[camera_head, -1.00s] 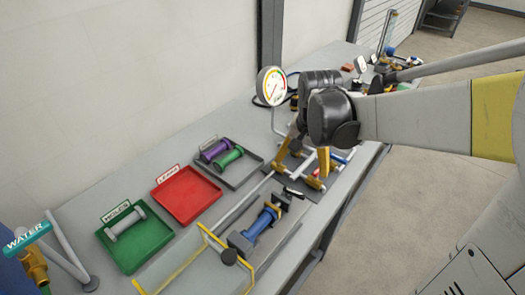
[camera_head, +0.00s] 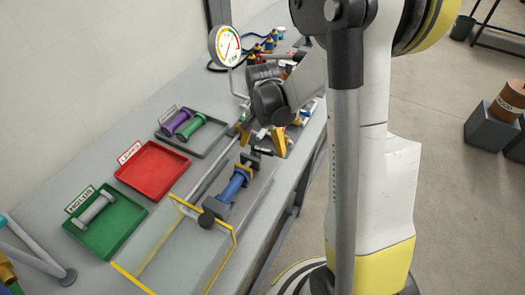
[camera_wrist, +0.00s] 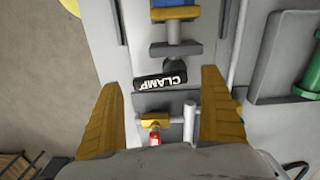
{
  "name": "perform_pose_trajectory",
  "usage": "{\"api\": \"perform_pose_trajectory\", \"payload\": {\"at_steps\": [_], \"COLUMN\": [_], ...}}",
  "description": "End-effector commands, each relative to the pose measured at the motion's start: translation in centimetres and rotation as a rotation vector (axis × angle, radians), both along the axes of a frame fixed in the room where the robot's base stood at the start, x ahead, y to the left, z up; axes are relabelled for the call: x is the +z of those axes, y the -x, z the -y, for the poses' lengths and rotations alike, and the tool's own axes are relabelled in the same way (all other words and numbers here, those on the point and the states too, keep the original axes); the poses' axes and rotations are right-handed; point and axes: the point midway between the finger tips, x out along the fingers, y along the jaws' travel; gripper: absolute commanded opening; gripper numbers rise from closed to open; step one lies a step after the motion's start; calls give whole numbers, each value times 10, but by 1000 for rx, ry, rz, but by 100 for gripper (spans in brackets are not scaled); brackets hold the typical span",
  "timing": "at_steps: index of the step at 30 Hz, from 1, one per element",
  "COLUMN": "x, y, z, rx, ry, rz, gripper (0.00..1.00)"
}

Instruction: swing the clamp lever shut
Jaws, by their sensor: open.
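The clamp lever, a dark bar lettered CLAMP (camera_wrist: 160,82), lies across the picture in the wrist view, ahead of a grey plate (camera_wrist: 165,99). In the head view it is a small dark bar (camera_head: 262,151), partly hard to make out. My gripper (camera_head: 262,142) is open, with its two gold fingers apart. In the wrist view the lever lies between and around the level of the fingertips; I cannot tell whether they touch it. A blue spool (camera_head: 232,187) sits in grey holders beside the clamp.
A gold fitting with a red end (camera_wrist: 155,123) and a pale pipe stand between the fingers. A round gauge (camera_head: 225,45) rises behind my gripper. Green (camera_head: 125,236), red (camera_head: 152,172) and dark (camera_head: 213,146) trays lie to the left. A yellow frame (camera_head: 222,262) stands in front.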

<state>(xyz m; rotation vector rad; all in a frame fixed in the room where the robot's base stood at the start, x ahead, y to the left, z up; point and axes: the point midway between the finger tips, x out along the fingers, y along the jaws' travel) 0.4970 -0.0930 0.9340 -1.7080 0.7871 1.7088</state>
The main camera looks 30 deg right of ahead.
Motion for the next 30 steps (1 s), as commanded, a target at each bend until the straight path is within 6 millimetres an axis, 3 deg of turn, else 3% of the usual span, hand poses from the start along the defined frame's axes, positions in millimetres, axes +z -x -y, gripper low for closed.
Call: {"api": "perform_pose_trajectory", "payload": {"at_steps": [11,16,30], "x": [-7,-7,-7], "y": [0,0,2], "z": [0,0,-3], "rx": [0,1,-139], "ry": [0,0,0], "rz": [0,0,0], "gripper": [92,40,38]}}
